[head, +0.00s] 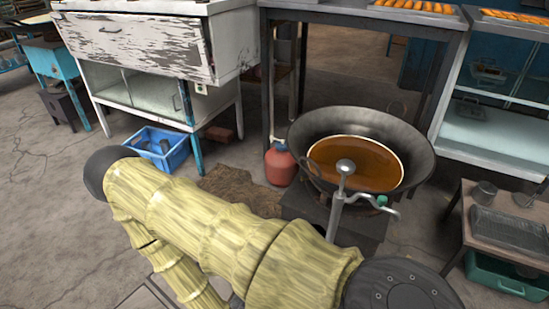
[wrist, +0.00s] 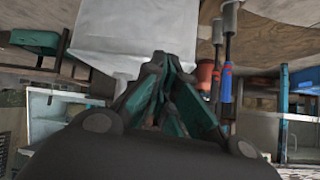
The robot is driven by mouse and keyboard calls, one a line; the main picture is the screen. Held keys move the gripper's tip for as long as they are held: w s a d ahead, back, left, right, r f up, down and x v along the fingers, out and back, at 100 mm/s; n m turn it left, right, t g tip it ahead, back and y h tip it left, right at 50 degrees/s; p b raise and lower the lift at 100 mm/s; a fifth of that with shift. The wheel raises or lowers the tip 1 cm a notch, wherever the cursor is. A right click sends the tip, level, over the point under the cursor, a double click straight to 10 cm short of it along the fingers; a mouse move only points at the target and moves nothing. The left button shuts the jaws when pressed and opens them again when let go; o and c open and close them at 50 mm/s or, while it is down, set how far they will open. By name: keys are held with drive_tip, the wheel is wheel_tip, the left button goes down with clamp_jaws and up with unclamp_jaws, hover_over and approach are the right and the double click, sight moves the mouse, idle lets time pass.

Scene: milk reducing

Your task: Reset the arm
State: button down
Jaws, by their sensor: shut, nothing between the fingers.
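My gripper (wrist: 160,65) shows in the wrist view with its dark fingers and teal pads drawn together, and nothing is held between them. A pale grey box-like shape (wrist: 135,30) is behind the fingertips; I cannot tell whether they are apart from it. In the head view my arm (head: 215,235), with yellowish patterned links, stretches from lower right to upper left across the foreground. The gripper cannot be made out there.
A large dark wok (head: 405,130) of brown liquid stands right of my arm, with a metal rod and round knob (head: 345,167) before it. A red gas bottle (head: 281,165), blue crate (head: 158,148), white worn cabinet (head: 140,45) and low table (head: 480,225) stand around.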

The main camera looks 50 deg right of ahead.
drive_tip(key=shift+s+a+f, duration=0.1)
drive_tip(key=shift+s+a, duration=0.05)
drive_tip(key=shift+a, duration=0.65)
drive_tip(key=shift+s+a+f, duration=0.1)
drive_tip(key=shift+a, duration=0.7)
drive_tip(key=s+a+r+n+g+y, duration=0.1)
drive_tip(key=s+a+r+n+y, duration=0.1)
drive_tip(key=a+n+y, duration=0.5)
drive_tip(key=s+a+r+n+y, duration=0.1)
drive_tip(key=s+a+n+y, duration=0.15)
drive_tip(key=n, duration=0.85)
wheel_tip(320, 180, up, 16)
drive_tip(key=p, duration=1.6)
drive_tip(key=shift+d+y, duration=0.2)
drive_tip(key=shift+y, duration=0.15)
drive_tip(key=shift+s+f, duration=0.1)
